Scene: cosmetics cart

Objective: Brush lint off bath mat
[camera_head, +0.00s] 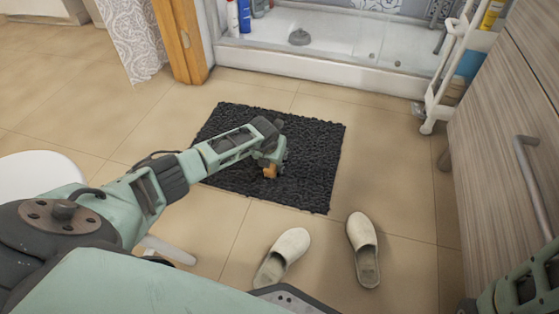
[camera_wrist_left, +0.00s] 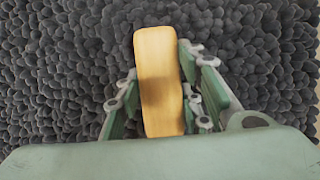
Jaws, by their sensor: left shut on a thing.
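The dark grey shaggy bath mat (camera_head: 315,160) lies on the tiled floor in front of the shower, and its pile fills most of the left wrist view (camera_wrist_left: 60,60). My left gripper (camera_head: 270,165) is over the middle of the mat. It is shut on a light wooden brush (camera_wrist_left: 160,80), which sits between its fingers in the left wrist view. In the head view only a small orange-brown part of the brush (camera_head: 270,172) shows below the gripper. The brush's underside is hidden, so I cannot tell if it touches the pile. No lint can be made out.
Two pale slippers (camera_head: 283,257) (camera_head: 363,249) lie on the floor in front of the mat. A shower tray (camera_head: 320,72) is behind it. A white cart (camera_head: 440,95) and a wooden cabinet (camera_head: 500,140) stand at the right. A wooden post (camera_head: 180,42) is at the back left.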

